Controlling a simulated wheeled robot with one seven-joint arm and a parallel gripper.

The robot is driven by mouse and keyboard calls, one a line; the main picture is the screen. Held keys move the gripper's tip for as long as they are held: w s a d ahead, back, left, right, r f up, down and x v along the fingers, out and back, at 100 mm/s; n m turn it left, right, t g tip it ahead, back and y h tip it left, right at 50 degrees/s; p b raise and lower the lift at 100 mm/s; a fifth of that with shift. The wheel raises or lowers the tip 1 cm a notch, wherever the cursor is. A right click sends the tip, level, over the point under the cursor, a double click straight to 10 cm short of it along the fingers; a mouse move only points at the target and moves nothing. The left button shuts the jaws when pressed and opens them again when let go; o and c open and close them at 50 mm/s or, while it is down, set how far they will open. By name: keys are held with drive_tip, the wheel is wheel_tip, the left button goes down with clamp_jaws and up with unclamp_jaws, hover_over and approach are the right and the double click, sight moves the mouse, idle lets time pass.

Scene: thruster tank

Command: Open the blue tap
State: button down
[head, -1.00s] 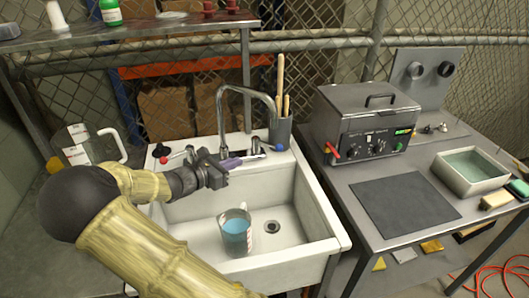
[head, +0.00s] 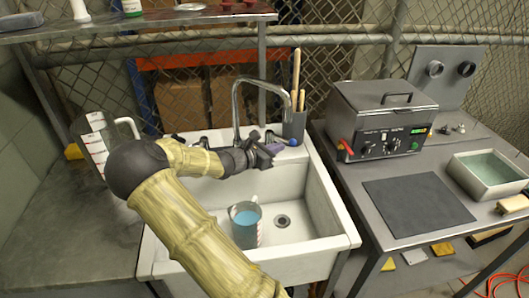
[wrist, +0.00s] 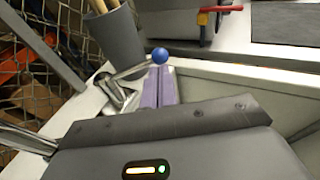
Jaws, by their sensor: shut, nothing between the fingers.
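The blue tap knob (head: 293,142) is a small blue ball on a metal lever at the back right of the white sink (head: 343,236). In the wrist view the blue knob (wrist: 160,56) sits right at the tips of my purple fingers. My gripper (head: 277,147) is shut and empty, level with the tap lever (wrist: 130,72). Whether the fingertips touch the knob, I cannot tell. The curved spout (head: 237,108) rises behind my wrist. The red tap is hidden behind my arm in the head view.
A measuring jug with blue liquid (head: 246,224) stands in the sink. A grey holder (head: 295,128) with wooden sticks is close behind the knob. A metal heated bath (head: 382,120) stands on the right table. A clear jug (head: 92,142) stands left.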

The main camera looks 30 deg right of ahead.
drive_tip(key=shift+x, duration=1.45)
drive_tip(key=shift+r+x, duration=0.15)
drive_tip(key=shift+x, duration=0.55)
drive_tip(key=shift+r+x, duration=0.15)
drive_tip(key=shift+x, duration=0.55)
drive_tip(key=shift+s, duration=0.1)
drive_tip(key=shift+s+a+r, duration=0.1)
drive_tip(key=shift+s+a, duration=0.05)
drive_tip(key=shift+a, duration=0.15)
drive_tip(key=p, duration=0.1)
approach(291, 142)
drive_tip(key=s+a, duration=0.2)
drive_tip(key=s, duration=0.1)
drive_tip(key=s+a, duration=0.1)
drive_tip(key=shift+s+a+r, duration=0.25)
drive_tip(key=shift+r, duration=0.05)
